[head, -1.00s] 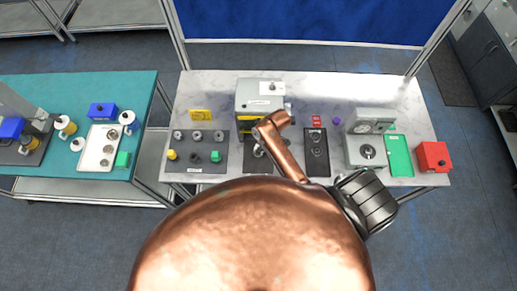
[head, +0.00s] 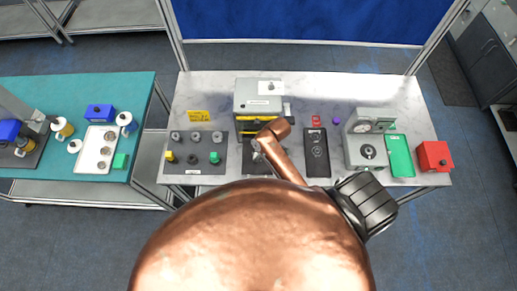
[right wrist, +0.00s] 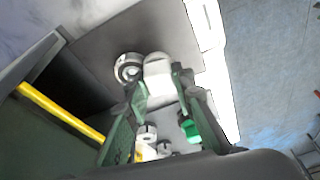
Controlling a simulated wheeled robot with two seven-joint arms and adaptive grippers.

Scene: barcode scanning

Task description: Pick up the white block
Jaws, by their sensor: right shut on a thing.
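The white block (right wrist: 158,72) is in the right wrist view, between the fingertips of my right gripper (right wrist: 160,92). The greenish fingers are shut on it, one on each side. A round metal knob-like part (right wrist: 129,67) is just left of it. In the head view my right gripper (head: 257,149) is small and mostly behind my copper-coloured arm, in front of the grey machine; the block cannot be made out there. Whether the block touches the dark plate (right wrist: 95,45) cannot be told.
A grey machine with a yellow band (head: 258,95) stands behind my right gripper. A dark panel with several knobs (head: 196,166) is to the left. A black device (head: 317,155), grey instrument (head: 365,150), green tray (head: 400,157) and red box (head: 433,157) are to the right.

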